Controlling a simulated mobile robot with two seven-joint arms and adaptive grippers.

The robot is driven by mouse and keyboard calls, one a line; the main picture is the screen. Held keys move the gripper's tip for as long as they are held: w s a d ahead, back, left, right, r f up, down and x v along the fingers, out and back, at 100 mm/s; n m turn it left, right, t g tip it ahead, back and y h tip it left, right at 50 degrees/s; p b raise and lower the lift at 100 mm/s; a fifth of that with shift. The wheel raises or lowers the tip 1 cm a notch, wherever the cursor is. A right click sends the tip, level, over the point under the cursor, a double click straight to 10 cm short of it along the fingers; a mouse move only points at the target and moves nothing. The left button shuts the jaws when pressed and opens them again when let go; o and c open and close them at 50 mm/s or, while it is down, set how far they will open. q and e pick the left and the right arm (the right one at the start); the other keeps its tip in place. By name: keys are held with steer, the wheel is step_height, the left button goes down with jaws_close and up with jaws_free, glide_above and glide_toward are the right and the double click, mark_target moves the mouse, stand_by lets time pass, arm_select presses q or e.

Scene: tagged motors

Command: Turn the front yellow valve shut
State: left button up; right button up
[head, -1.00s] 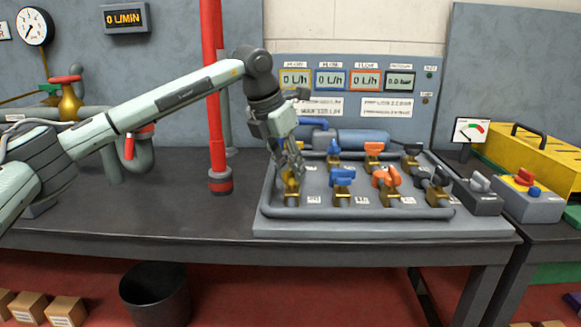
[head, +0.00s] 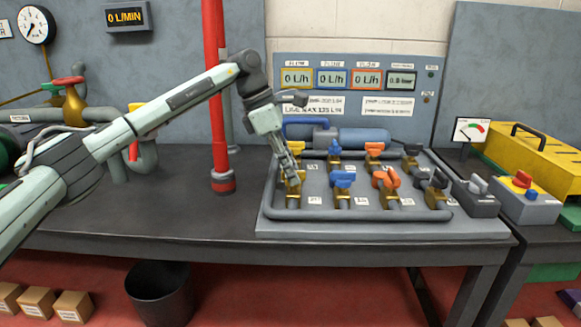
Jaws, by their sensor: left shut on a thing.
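The front yellow valve (head: 294,188) is at the front left of the grey valve panel (head: 400,226), with a brass body. My left gripper (head: 292,177) reaches down onto it from above and is shut on its handle, which the fingers mostly cover. The handle's exact angle is hard to tell. A back yellow valve (head: 297,147) shows just behind the gripper. My right gripper is not in view.
Blue valves (head: 342,178), orange valves (head: 385,178) and black valves (head: 434,181) stand to the right on the panel. A red vertical pipe (head: 217,120) stands left of the panel. The bench's left front is clear.

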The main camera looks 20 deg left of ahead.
arm_select(q)
steer(key=shift+r+m, duration=0.1)
steer(key=shift+m, duration=0.3)
steer(key=o, duration=1.2)
steer(key=shift+c, duration=0.2)
steer(key=v, duration=1.2)
steer(key=shift+w, duration=0.1)
